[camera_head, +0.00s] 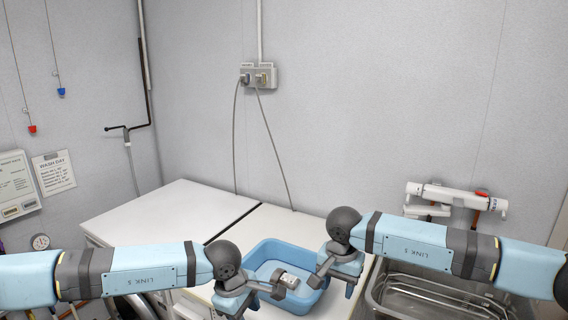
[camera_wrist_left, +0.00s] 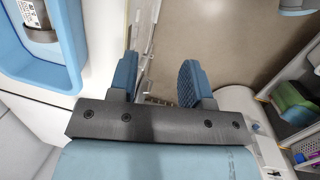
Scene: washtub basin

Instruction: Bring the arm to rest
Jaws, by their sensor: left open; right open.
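My left gripper (camera_head: 240,303) is at the near left side of the blue basin (camera_head: 259,250). In the left wrist view its two blue fingers (camera_wrist_left: 158,75) stand apart with nothing between them, beside the basin's wall (camera_wrist_left: 69,45). My right gripper (camera_head: 338,277) hangs over the basin's right side with its fingers apart; no object shows held in it. A small cylinder with a white label (camera_head: 287,280) shows in the basin; it also shows in the left wrist view (camera_wrist_left: 40,18). Both arms reach in toward the middle, and their grippers hide part of the basin.
White counters (camera_head: 165,222) extend behind and left of the basin. A metal sink (camera_head: 430,292) lies to the right, below a wall tap (camera_head: 455,197). A wall outlet (camera_head: 258,76) has two hanging cords. Shelves with coloured items (camera_wrist_left: 295,110) show in the left wrist view.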

